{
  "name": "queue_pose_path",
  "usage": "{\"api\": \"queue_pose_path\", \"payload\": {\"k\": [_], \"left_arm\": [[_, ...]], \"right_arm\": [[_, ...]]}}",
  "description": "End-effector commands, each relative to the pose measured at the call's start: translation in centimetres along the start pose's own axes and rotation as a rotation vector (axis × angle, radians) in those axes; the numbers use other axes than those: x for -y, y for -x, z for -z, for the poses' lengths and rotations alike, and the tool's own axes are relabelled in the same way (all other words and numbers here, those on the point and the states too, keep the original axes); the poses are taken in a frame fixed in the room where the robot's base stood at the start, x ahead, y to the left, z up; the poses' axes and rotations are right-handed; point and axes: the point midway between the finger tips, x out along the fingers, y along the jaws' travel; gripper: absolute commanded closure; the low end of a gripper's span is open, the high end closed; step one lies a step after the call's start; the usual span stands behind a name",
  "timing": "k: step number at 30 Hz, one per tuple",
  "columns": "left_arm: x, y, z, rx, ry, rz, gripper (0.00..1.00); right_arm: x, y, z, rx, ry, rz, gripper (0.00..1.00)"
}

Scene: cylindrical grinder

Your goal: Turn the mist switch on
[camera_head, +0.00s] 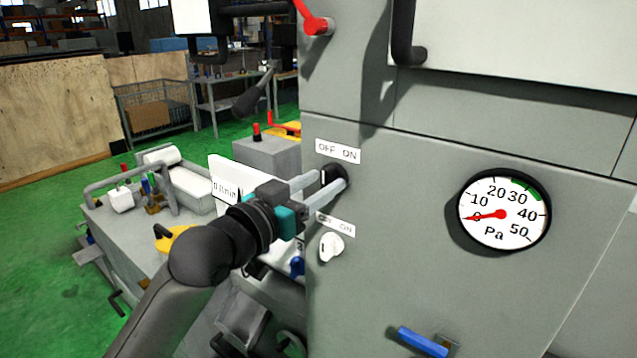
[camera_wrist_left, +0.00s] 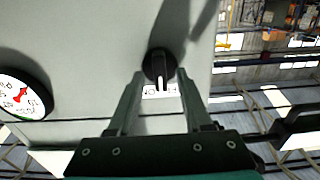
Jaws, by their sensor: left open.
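A round black knob (camera_head: 331,172) with a white pointer mark sits on the grey machine panel, below an OFF/ON label (camera_head: 338,151). A white knob (camera_head: 331,247) sits lower, under a second OFF/ON label (camera_head: 335,223) that is partly hidden by my gripper. I cannot tell which knob is the mist switch. My left gripper (camera_head: 332,181) is open, its fingers reaching to either side of the black knob. In the left wrist view the black knob (camera_wrist_left: 159,64) lies between and just beyond the fingertips (camera_wrist_left: 159,74), with its white mark towards the label. My right gripper is out of view.
A round pressure gauge (camera_head: 503,211) is on the panel at right, its needle near 0. A blue handle (camera_head: 422,341) sticks out below, and a red lever (camera_head: 318,25) above. Machine parts with a white block (camera_head: 180,178) stand at left.

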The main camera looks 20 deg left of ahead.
Motion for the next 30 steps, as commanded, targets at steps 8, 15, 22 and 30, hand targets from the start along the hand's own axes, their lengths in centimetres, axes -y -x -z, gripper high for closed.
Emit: {"api": "queue_pose_path", "payload": {"k": [8, 15, 22, 30], "left_arm": [[0.01, 0.0, 0.0, -0.001, 0.0, 0.0, 0.59], [0.01, 0.01, 0.0, -0.001, 0.0, 0.0, 0.86], [0.01, 0.02, 0.0, 0.0, 0.0, 0.0, 1.0], [0.0, 0.02, -0.01, 0.0, 0.0, 0.0, 1.0]], "right_arm": [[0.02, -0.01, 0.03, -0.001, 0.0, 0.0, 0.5], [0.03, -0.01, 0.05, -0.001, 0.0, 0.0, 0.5], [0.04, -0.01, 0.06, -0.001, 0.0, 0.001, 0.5], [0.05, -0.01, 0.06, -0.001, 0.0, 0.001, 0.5]]}}
